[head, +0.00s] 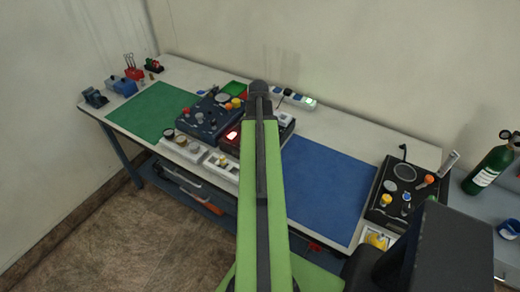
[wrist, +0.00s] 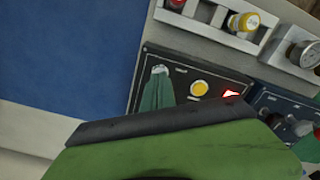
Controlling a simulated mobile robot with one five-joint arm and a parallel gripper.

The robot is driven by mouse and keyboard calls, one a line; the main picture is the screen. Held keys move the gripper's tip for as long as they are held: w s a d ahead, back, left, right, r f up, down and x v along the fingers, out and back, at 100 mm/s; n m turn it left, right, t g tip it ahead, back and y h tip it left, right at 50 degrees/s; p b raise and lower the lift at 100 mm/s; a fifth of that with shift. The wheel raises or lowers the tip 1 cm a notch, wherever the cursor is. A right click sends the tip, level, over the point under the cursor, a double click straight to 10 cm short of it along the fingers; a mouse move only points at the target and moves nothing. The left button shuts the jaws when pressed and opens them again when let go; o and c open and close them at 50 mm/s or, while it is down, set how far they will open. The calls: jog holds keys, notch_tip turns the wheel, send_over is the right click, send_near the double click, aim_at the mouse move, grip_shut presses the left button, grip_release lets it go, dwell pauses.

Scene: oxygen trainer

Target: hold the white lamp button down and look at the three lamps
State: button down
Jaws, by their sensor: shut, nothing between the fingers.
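In the wrist view a dark panel (wrist: 228,80) carries a yellow round part (wrist: 199,88) and a lit red switch (wrist: 231,94). My gripper (wrist: 160,78) is shut and empty, its green fingers over the panel's left part. A pale round part (wrist: 183,70), probably the white button, shows just at the fingertips, mostly covered; I cannot tell whether it is touched or pressed. I cannot make out three lamps. In the head view the panel's lit red switch (head: 232,135) shows left of my arm, which hides my gripper and much of the panel.
A dark blue unit (head: 205,118) stands left of the panel on the table. White trays (head: 222,165) with small parts lie in front. A blue mat (head: 325,190) is bare to the right, a green mat (head: 150,115) to the left.

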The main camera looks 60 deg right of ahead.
jog(key=shift+f+b, duration=0.95)
dwell(0.3)
jog(key=shift+r, duration=0.1)
dwell(2.6)
notch_tip(320, 180, up, 7)
jog(key=p, duration=0.7)
